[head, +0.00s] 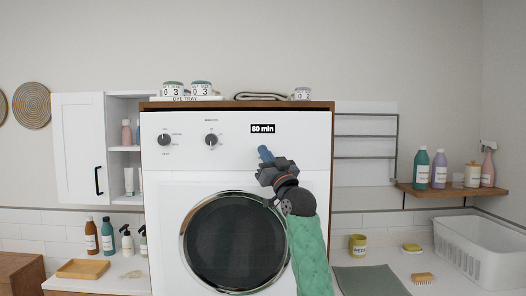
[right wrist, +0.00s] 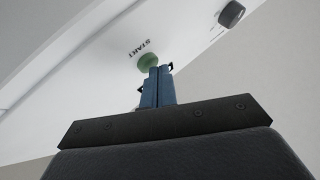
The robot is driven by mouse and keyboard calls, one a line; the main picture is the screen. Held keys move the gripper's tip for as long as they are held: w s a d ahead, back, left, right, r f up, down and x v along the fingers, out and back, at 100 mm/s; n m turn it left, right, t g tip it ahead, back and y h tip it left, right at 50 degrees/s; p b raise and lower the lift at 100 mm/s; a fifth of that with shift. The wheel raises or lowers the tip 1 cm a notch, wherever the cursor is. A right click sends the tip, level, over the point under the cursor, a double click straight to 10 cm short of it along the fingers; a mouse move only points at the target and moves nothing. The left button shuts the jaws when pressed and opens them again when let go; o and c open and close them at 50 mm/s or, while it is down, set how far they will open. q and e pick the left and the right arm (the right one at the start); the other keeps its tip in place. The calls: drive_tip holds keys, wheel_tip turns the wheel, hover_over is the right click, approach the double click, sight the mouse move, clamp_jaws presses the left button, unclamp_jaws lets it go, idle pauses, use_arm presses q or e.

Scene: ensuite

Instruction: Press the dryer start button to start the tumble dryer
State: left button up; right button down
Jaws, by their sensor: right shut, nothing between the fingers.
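The white tumble dryer (head: 235,175) stands in the middle of the head view, with a round dark door and a display reading "80 min" (head: 262,129). My right gripper (head: 264,152) is raised in front of its panel, below the display, with its blue fingers shut and empty. In the right wrist view the fingertips (right wrist: 155,72) are at the green start button (right wrist: 149,61), beside the word START. Whether they touch it or stop just short, I cannot tell. In the head view the button is hidden behind my gripper. My left gripper is not in view.
Two dark knobs (head: 164,140) (head: 211,140) sit on the panel left of the display. A dye tray with jars (head: 187,97) lies on top of the dryer. To the right are a shelf with bottles (head: 450,190) and a white basket (head: 475,250).

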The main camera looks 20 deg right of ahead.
drive_tip(key=shift+w, duration=0.1)
drive_tip(key=shift+s, duration=0.2)
use_arm(q)
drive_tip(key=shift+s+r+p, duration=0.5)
drive_tip(key=shift+p, duration=0.15)
use_arm(e)
drive_tip(key=s+a, duration=0.2)
drive_tip(key=s, duration=0.5)
idle(0.4)
drive_tip(key=shift+a+f, duration=0.1)
idle(0.4)
